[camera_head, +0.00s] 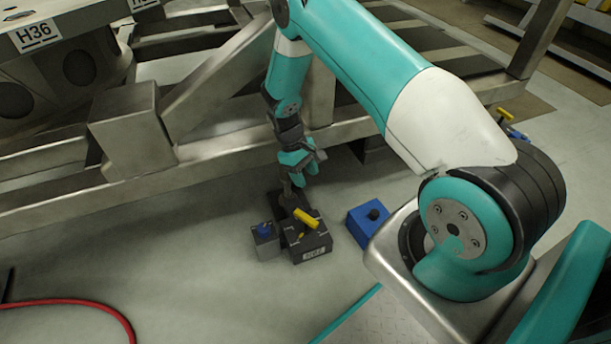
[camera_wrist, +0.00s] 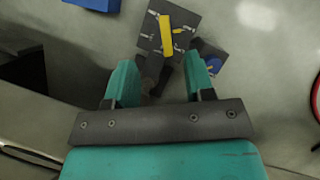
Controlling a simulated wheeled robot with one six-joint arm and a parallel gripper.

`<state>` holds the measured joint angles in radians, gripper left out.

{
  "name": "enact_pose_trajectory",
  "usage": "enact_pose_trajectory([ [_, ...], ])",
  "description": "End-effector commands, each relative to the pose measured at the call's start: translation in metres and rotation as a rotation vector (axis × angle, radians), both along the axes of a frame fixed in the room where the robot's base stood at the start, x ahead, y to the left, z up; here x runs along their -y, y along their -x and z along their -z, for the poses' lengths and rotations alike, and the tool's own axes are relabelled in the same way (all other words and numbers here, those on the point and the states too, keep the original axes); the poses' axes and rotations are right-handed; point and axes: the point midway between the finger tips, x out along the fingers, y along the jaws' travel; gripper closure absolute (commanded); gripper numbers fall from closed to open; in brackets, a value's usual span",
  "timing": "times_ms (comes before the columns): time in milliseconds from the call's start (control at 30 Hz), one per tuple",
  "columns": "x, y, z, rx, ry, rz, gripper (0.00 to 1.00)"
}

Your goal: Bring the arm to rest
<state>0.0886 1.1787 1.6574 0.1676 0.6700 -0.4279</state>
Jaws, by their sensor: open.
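My gripper (camera_head: 301,165) hangs below my arm beside the metal frame, pointing down toward the floor. In the wrist view my gripper (camera_wrist: 162,85) shows two teal fingers spread apart, with nothing held between them. A dark block with a yellow handle (camera_head: 311,246) stands on the floor just below and in front of the gripper. In the wrist view the yellow handle (camera_wrist: 166,36) lies beyond the fingertips. A dark upright piece stands behind that block, close under the fingers; whether it touches them I cannot tell.
A grey box with a blue knob (camera_head: 265,242) stands left of the dark block, and a blue box with a black knob (camera_head: 369,222) stands right. The metal frame (camera_head: 60,165) runs close behind my gripper. A red hose (camera_head: 90,303) lies at lower left.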

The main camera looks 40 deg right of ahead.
Motion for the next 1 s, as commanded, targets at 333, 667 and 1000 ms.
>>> enact_pose_trajectory([
  [333,0.0,0.0,0.001,0.0,0.0,0.0,0.51],
  [667,-0.042,-0.014,-0.081,0.098,-0.063,-0.029,0.51],
  [1000,-0.147,0.047,-0.257,0.284,-0.263,-0.124,0.51],
])
